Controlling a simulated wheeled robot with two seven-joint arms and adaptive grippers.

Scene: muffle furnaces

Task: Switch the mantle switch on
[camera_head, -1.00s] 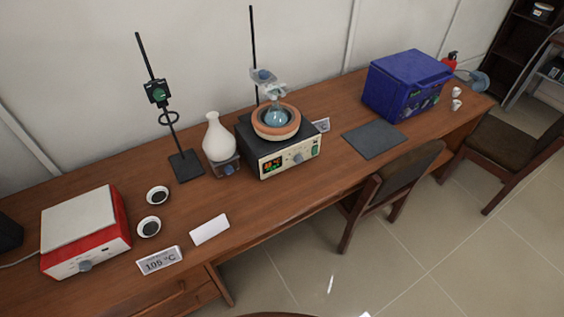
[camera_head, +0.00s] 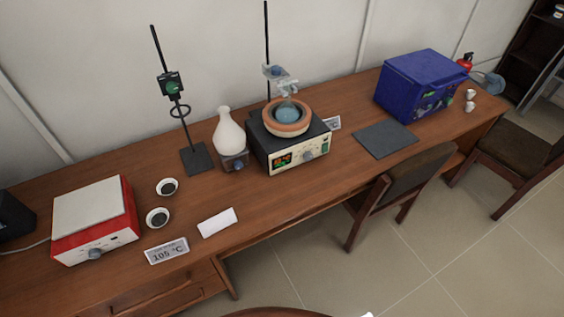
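The heating mantle (camera_head: 262,146) stands near the middle of the long desk, a dark box with a pale front panel. A round terracotta-coloured bowl on top holds a glass flask (camera_head: 288,112). The front panel has a lit display (camera_head: 283,160) with reddish and green marks, and a round grey knob (camera_head: 309,155) to its right. The small controls at the panel's right end are too small to read, so I cannot tell the switch's position. Neither of my grippers can be made out in this view.
A red and white hotplate (camera_head: 95,215), two small bowls (camera_head: 167,187) and a 105 °C sign (camera_head: 167,251) are at left. A white flask (camera_head: 229,135) stands beside the mantle. A dark mat (camera_head: 385,139), blue box (camera_head: 420,82) and chairs (camera_head: 405,185) are at right.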

